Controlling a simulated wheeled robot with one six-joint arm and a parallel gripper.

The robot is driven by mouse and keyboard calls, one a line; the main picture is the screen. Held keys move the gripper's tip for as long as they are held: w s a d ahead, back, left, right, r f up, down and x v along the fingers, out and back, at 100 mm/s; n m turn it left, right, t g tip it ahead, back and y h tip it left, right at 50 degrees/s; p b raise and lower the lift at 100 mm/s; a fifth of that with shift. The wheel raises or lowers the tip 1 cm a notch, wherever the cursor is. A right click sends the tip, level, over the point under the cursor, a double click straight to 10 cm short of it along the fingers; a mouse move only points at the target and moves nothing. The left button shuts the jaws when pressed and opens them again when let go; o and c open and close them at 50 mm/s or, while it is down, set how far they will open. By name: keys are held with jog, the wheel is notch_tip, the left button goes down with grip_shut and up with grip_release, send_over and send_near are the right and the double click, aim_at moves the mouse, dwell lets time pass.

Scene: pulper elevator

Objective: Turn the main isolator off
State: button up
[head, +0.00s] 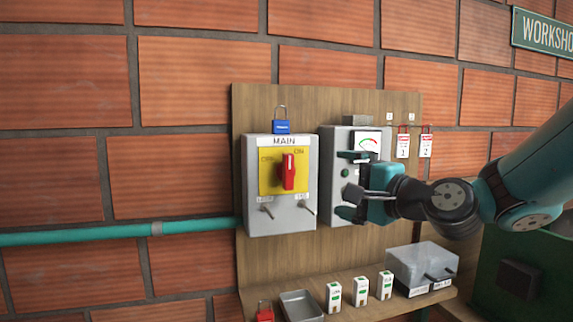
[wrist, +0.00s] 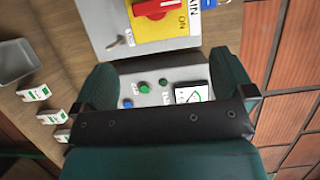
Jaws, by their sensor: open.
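The main isolator (head: 256,213) is a grey box labelled MAIN on a wooden board. Its red rotary handle (head: 288,172) stands upright on a yellow plate; in the wrist view the handle (wrist: 152,10) shows at the top, partly cut off, with ON on the plate beside it. My gripper (head: 349,183) is open and empty, to the right of the isolator and in front of the neighbouring control box. In the wrist view its two fingers (wrist: 160,85) frame the control box's buttons. The gripper is apart from the handle.
The control box (head: 333,140) has a meter and buttons, partly hidden by my gripper. A blue padlock (head: 281,127) sits atop the isolator. Two small levers stick out below its handle.

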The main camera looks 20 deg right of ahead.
aim_at(291, 172)
jog(key=p+x, duration=0.2)
jog(key=x, duration=0.3)
jog(key=p+x, duration=0.2)
jog(key=x, duration=0.3)
jog(key=p+x, duration=0.3)
jog(key=x, duration=0.3)
jog(key=shift+s+a, duration=0.1)
jog(key=shift+a, duration=0.3)
jog(key=shift+d, duration=0.15)
jog(key=shift+w, duration=0.3)
jog(key=shift+f, duration=0.1)
jog(key=c, duration=0.6)
jog(key=shift+c, duration=0.2)
